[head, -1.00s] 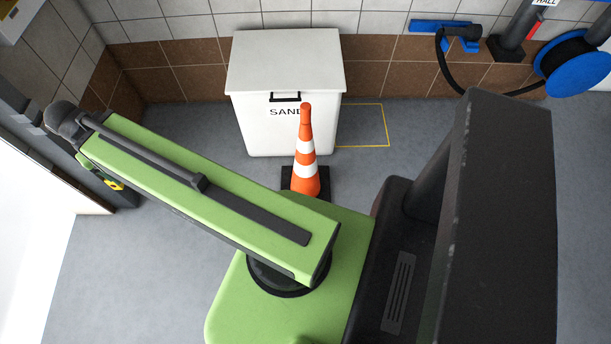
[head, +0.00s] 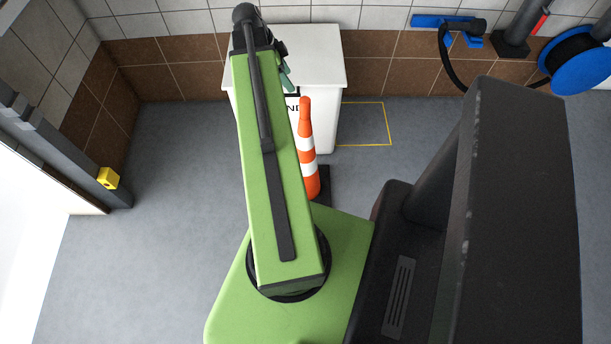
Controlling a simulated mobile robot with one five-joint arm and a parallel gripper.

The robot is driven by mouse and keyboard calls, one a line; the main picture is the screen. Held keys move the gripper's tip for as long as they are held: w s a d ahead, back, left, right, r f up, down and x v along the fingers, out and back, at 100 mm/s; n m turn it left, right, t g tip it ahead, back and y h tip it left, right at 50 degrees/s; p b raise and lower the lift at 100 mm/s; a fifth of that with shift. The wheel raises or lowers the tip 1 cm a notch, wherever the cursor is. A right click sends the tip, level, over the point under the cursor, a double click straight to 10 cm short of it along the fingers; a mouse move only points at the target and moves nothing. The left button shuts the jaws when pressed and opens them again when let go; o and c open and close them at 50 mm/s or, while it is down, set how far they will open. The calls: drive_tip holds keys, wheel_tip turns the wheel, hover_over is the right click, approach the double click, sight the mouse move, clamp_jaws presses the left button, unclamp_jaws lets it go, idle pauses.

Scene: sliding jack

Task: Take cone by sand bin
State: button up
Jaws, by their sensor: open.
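The orange and white striped cone (head: 308,150) stands upright on its dark square base in front of the white sand bin (head: 326,60). My green arm covers the cone's left edge, part of its base and the left part of the bin with its lettering. A small part of my gripper (head: 288,78) shows past the right side of the arm's far end, in front of the bin and beyond the cone's tip. It is open, and the rest of it is hidden. The cone stands apart from it.
A yellow outlined rectangle (head: 365,124) marks bare floor right of the bin. A blue hose reel (head: 578,62) and blue bracket (head: 432,21) are by the back wall. A yellow box (head: 108,178) is on the left frame. The grey floor (head: 180,200) at left is clear.

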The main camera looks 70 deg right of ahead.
sight(301, 99)
drive_tip(key=b+x, duration=0.4)
drive_tip(key=x, duration=0.1)
drive_tip(key=b+x, duration=0.5)
drive_tip(key=x, duration=0.1)
drive_tip(key=shift+w+a+f, duration=0.1)
drive_tip(key=shift+w+f, duration=0.05)
drive_tip(key=shift+w, duration=0.05)
drive_tip(key=shift+s, duration=0.1)
drive_tip(key=b+x, duration=0.5)
drive_tip(key=shift+a+f, duration=0.2)
drive_tip(key=shift+r, duration=0.2)
drive_tip(key=shift+c, duration=0.4)
clamp_jaws()
